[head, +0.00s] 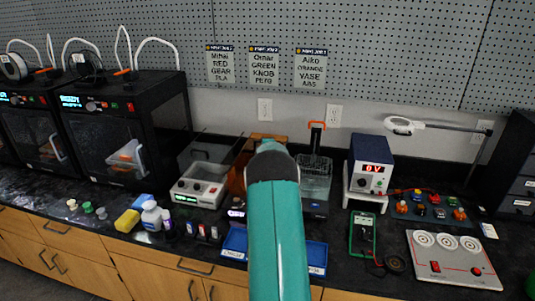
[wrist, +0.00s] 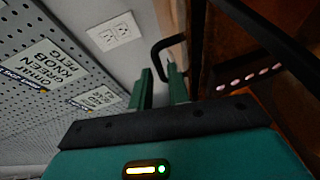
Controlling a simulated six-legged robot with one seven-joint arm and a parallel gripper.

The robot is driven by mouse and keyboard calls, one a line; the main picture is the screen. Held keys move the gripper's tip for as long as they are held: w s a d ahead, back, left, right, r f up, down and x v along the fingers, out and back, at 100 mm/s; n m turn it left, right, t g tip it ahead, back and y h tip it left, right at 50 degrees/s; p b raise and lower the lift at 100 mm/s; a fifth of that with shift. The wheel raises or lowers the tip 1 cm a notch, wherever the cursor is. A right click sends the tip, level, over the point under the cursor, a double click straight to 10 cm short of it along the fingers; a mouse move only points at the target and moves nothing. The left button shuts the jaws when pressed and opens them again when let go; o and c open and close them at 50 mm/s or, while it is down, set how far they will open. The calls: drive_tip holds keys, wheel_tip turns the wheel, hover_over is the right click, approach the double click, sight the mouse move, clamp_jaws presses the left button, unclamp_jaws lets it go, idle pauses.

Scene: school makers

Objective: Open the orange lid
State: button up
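The orange lid (head: 237,182) is a see-through orange-brown cover on a dark-framed box, mostly hidden behind my arm in the head view. It fills the upper right of the wrist view (wrist: 290,14), with a dark frame bar across it. A black bent handle (wrist: 157,50) stands out from its left side. My gripper (wrist: 161,88) has its two green fingers apart, with a gap between them. The handle's end lies at that gap; I cannot tell whether the fingers touch it. In the head view the fingers are hidden behind my arm.
Several small purple lights (wrist: 250,78) glow inside the box. A grey heated unit (head: 199,192) stands left, a clear-sided tank with an orange handle (head: 317,125) right. A blue tray (head: 317,256) lies in front. The pegboard wall (wrist: 35,70) is close behind.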

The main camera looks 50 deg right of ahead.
drive_tip(key=v, duration=1.2)
drive_tip(key=w+a+r+m+g+y, duration=0.1)
drive_tip(key=a+r+m+y, duration=0.35)
drive_tip(key=a, duration=1.15)
drive_tip(key=w+a+r+m+g+y, duration=0.1)
drive_tip(key=a+r, duration=0.7)
drive_tip(key=a, duration=0.8)
drive_tip(key=s+a+f+m+g+y, duration=0.1)
drive_tip(key=s+a+g+y, duration=0.1)
drive_tip(key=s+a, duration=0.9)
drive_tip(key=s+a+f+m+g+y, duration=0.1)
drive_tip(key=s+a+g+y, duration=0.1)
drive_tip(key=s+a, duration=0.8)
drive_tip(key=a+y, duration=0.1)
drive_tip(key=a, duration=0.4)
drive_tip(key=shift+s+a+m+y, duration=0.2)
drive_tip(key=shift+s+m+y, duration=0.15)
drive_tip(key=shift+s, duration=0.05)
